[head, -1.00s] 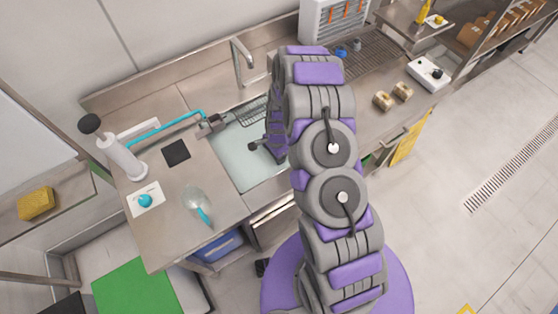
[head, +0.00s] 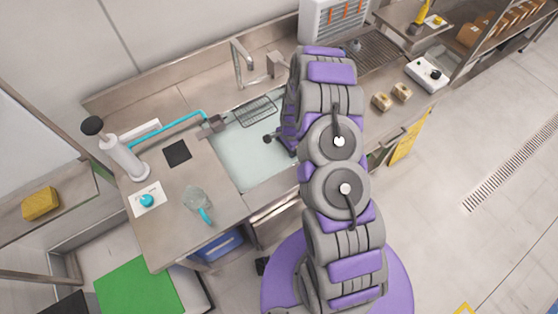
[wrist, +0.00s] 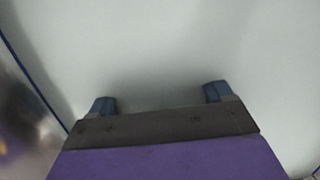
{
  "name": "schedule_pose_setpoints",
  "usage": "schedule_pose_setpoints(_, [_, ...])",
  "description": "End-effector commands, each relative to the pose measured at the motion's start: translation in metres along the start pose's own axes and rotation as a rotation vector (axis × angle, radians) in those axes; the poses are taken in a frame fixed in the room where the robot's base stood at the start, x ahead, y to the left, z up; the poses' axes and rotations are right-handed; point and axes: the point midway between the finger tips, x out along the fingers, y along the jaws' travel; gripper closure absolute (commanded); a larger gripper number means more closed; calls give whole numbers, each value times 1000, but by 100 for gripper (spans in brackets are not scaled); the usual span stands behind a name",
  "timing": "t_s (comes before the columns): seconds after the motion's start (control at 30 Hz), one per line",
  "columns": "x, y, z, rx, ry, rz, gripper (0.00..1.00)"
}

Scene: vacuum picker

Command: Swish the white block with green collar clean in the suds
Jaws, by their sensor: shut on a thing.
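The sink basin (head: 240,158) holds pale, cloudy grey-green suds (wrist: 150,50), which fill most of the wrist view. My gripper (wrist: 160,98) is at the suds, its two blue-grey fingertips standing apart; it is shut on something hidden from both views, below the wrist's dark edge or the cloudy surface. I cannot make out the white block with green collar in either view. In the head view my arm covers the right part of the basin and most of the gripper.
A wire rack (head: 256,111) lies at the basin's back edge, near the faucet (head: 241,60). On the left counter are a dispenser (head: 125,158), a black pad (head: 177,153) and a clear vessel with a teal handle (head: 197,202). Two tan blocks (head: 391,97) sit right of my arm.

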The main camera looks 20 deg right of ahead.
Motion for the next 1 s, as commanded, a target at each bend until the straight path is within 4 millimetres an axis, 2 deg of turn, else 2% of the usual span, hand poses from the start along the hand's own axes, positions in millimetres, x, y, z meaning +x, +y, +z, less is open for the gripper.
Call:
schedule_pose_setpoints(0.17, [0,0,6,-1,0,1,54])
schedule_pose_setpoints(0.8, [8,-2,57,-1,-1,2,54])
schedule_pose_setpoints(1.0, [9,-2,60,0,-1,1,54])
